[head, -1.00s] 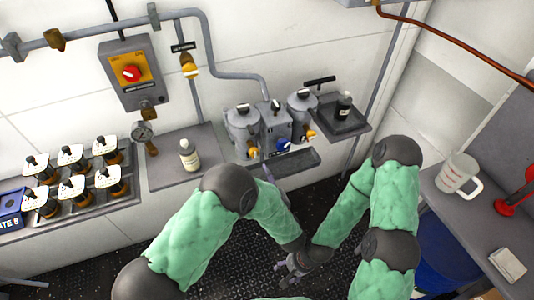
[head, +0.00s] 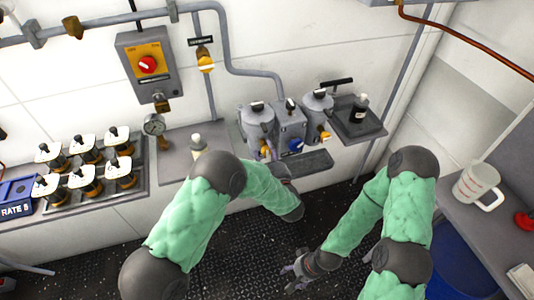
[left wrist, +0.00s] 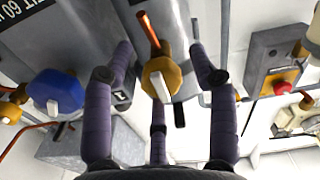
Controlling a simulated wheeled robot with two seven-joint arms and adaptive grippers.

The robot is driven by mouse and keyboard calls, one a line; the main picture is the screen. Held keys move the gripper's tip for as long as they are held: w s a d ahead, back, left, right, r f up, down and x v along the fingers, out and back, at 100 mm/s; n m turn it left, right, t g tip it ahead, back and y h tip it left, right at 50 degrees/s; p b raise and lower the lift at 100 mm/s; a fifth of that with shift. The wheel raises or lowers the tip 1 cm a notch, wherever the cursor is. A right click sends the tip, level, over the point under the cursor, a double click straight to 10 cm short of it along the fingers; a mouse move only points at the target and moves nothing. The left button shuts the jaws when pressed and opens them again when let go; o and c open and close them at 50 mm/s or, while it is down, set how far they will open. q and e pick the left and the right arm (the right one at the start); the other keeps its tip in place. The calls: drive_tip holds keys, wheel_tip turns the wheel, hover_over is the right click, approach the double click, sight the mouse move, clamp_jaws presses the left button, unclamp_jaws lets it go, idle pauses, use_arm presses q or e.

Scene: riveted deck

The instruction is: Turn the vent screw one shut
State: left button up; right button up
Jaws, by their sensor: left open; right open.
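Two grey filter pots stand on the wall unit, the left pot (head: 257,122) and the right pot (head: 318,104). A yellow knob (head: 264,153) sits low on the left pot, and a blue knob (head: 296,146) sits between the pots. No label I can read marks vent screw one. My left gripper (head: 274,163) is open just below the left pot. In the left wrist view the yellow knob (left wrist: 160,80) lies between its spread fingers, with no clear contact; the blue knob (left wrist: 57,92) is outside them. My right gripper (head: 291,276) is open and empty, low over the deck.
A second yellow knob (head: 325,137) is on the right pot. A black bottle (head: 361,108) stands on the right shelf. A pale bottle (head: 198,145), partly hidden by my left arm, stands left of the pots.

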use_arm(q)
drive_tip(key=c, duration=1.1)
drive_tip(key=shift+c, duration=0.2)
drive_tip(key=shift+m, duration=0.4)
drive_tip(key=m+p, duration=0.2)
drive_tip(key=m, duration=0.1)
drive_tip(key=shift+m, duration=0.3)
drive_tip(key=m+p, duration=0.2)
drive_tip(key=m, duration=0.2)
drive_tip(key=shift+s+a+f+m, duration=0.1)
drive_tip(key=shift+m, duration=0.2)
drive_tip(key=m+p, duration=0.2)
drive_tip(key=m, duration=0.2)
drive_tip(key=shift+m, duration=0.3)
drive_tip(key=m+p, duration=0.1)
drive_tip(key=m, duration=0.3)
drive_tip(key=shift+f, duration=0.1)
drive_tip(key=shift+a+m+p, duration=0.1)
drive_tip(key=shift+m+p, duration=0.2)
